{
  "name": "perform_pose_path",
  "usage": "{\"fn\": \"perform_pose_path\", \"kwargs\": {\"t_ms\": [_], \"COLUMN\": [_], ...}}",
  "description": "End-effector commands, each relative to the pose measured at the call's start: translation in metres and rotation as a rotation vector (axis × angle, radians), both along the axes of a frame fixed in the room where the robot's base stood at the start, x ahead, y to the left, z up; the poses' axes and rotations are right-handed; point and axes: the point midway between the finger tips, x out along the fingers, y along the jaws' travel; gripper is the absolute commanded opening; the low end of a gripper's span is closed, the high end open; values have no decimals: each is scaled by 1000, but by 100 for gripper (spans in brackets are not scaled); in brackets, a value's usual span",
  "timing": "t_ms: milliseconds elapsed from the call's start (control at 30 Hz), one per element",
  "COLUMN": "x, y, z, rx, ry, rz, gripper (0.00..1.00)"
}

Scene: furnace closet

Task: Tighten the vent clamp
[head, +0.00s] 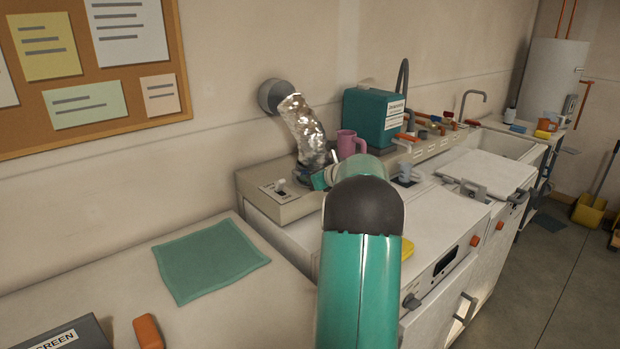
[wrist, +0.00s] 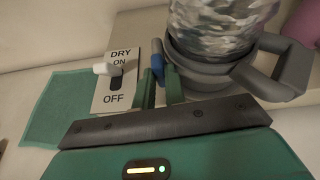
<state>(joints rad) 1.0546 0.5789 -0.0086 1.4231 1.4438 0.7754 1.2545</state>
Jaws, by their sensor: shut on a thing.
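The vent clamp (wrist: 205,75) is a dark grey ring around the lower end of the crinkled silver vent hose (wrist: 220,25), with a blue tab (wrist: 158,60) on its left side and a grey loop at its right. In the head view the hose (head: 304,130) runs from a round grey wall port (head: 274,95) down to the back of the white machine. My gripper (wrist: 161,80) has its two green fingers shut on the blue tab. In the head view my gripper (head: 319,181) is small and partly covered by my arm.
A DRY ON/OFF switch plate (wrist: 116,80) sits close left of my fingers. A pink mug (head: 349,144) and a teal box (head: 373,118) stand right of the hose. A green cloth (head: 210,262) lies on the left counter. Taps and a sink are farther right.

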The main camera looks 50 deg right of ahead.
Motion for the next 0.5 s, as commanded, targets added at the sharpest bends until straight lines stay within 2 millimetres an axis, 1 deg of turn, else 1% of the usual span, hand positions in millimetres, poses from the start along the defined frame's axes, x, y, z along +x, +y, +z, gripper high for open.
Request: {"fn": "perform_pose_path", "kwargs": {"t_ms": [200, 500], "x": [0, 0], "y": [-1, -1], "z": [0, 0], "rx": [56, 66], "ry": [-11, -13], "rz": [-1, -1], "gripper": [0, 0]}}
